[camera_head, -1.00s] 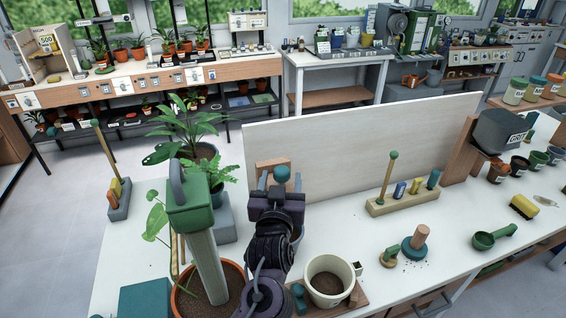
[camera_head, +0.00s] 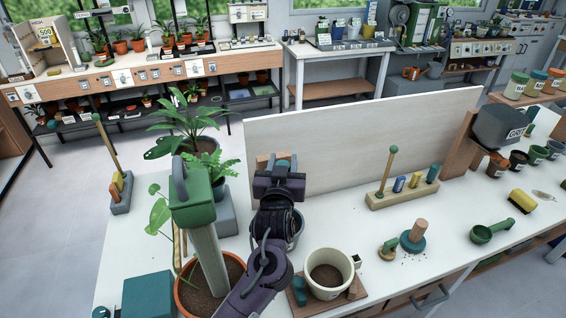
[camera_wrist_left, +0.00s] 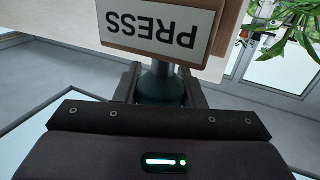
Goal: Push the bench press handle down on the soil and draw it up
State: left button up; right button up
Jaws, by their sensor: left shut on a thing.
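The bench press shows as a wooden block (camera_head: 265,161) behind my left gripper in the head view. In the left wrist view its white PRESS label (camera_wrist_left: 158,30) appears upside down. My left gripper (camera_head: 278,166) is shut on the teal press handle (camera_wrist_left: 161,88), with one finger on each side of it below the label in the left wrist view. A grey-blue pot (camera_head: 296,238) is partly hidden behind my left arm, and I cannot see any soil in it. My right gripper is not in view.
A cream pot (camera_head: 329,256) with soil stands on a wooden board right of my arm. A pale panel (camera_head: 360,140) rises behind.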

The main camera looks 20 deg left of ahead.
pick_arm(q)
grip_shut()
notch_tip(320, 180, up, 9)
jog(key=p, duration=0.7)
jog(key=o, duration=0.7)
grip_release()
jog(key=shift+r, duration=0.1)
jog(key=o, duration=0.4)
jog(key=shift+c, duration=0.2)
jog(key=shift+s+f, duration=0.1)
jog(key=shift+f, duration=0.15)
